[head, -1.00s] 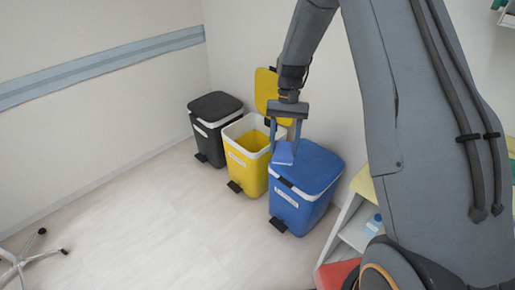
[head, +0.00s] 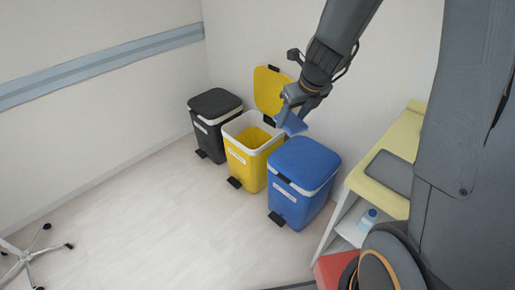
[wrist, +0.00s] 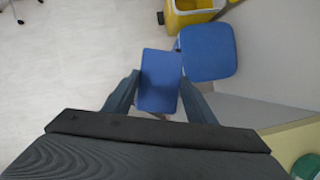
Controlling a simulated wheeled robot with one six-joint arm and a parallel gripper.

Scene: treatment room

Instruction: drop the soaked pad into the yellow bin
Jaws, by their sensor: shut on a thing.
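My gripper (head: 287,107) is shut on the blue soaked pad (head: 294,125), holding it in the air. In the head view the pad overlaps the gap between the yellow bin and the blue bin. In the wrist view the pad (wrist: 160,78) is a flat blue rectangle between my two fingers. The yellow bin (head: 244,170) stands with its lid raised against the wall and its white-rimmed opening exposed. The pad appears to the right of that opening. In the wrist view the yellow bin (wrist: 186,19) shows only partly, at the top edge.
A blue bin (head: 303,168) with its lid shut stands right of the yellow bin, close to the held pad in the wrist view. A black bin (head: 214,125) with its lid shut stands left. A trolley with a yellow top (head: 385,190) is at right. The floor in front is clear.

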